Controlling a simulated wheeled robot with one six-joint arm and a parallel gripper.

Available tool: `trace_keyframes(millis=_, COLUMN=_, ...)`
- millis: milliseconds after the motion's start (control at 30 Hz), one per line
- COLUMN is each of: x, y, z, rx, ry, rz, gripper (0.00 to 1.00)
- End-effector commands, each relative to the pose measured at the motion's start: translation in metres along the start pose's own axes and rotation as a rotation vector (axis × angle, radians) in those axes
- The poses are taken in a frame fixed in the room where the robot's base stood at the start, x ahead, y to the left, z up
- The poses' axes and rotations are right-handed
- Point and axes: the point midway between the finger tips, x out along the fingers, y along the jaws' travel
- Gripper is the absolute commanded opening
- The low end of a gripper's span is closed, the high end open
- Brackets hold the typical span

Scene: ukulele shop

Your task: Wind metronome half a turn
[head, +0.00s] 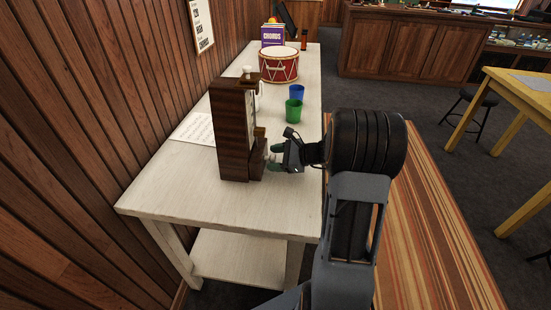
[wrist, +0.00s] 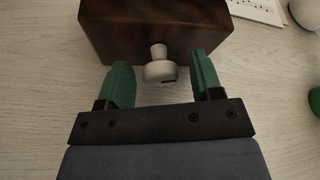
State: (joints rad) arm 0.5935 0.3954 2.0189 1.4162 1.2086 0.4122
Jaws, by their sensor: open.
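The metronome (head: 233,132) is a dark brown wooden case standing upright near the front of the white table. In the wrist view its brown side (wrist: 155,25) fills the top, and a pale winding key (wrist: 160,68) sticks out of it toward me. My gripper (head: 275,157) is at the metronome's right side, low over the table. In the wrist view my gripper (wrist: 162,84) is open, with one green finger on each side of the key. Gaps show between the key and both fingers. In the head view the key is mostly hidden by my gripper.
The white table (head: 180,190) runs along a wooden wall. The table's front end is clear.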

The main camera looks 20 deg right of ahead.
Motion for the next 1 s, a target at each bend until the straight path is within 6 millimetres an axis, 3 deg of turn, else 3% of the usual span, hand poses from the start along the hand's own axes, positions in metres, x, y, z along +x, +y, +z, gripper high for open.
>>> trace_keyframes(millis=133, x=-0.0001, y=0.0, z=0.0, rx=0.0, ry=0.0, rz=0.0, gripper=0.58)
trace_keyframes(millis=600, x=-0.0003, y=0.0001, z=-0.0001, rx=0.0, ry=0.0, rz=0.0, gripper=0.13)
trace_keyframes(millis=1000, x=-0.0022, y=-0.0024, z=0.0041, rx=0.097, ry=0.001, rz=0.04, gripper=0.12)
